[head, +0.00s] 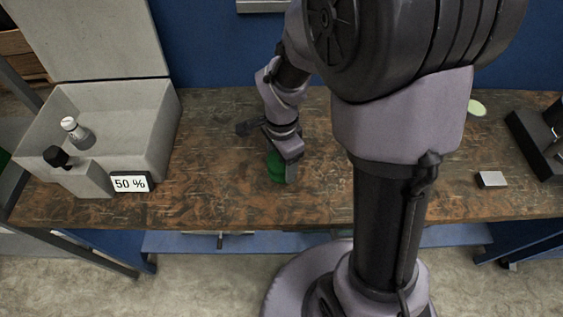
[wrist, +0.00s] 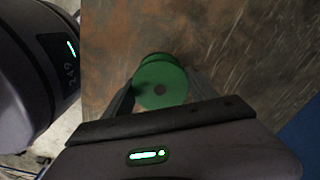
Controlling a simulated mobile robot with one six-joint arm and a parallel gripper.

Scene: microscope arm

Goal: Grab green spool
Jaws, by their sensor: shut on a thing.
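The green spool (head: 274,167) is at the middle of the brown table, partly hidden by my gripper (head: 284,173) in the head view. Whether the spool touches the table or is lifted cannot be told.
A grey open box (head: 150,125) with a knob and a "50 %" display (head: 131,184) stands at the left. A small light block (head: 491,179), a pale green disc (head: 477,108) and a black device (head: 540,145) are at the right. The tabletop (head: 210,150) left of my gripper is clear.

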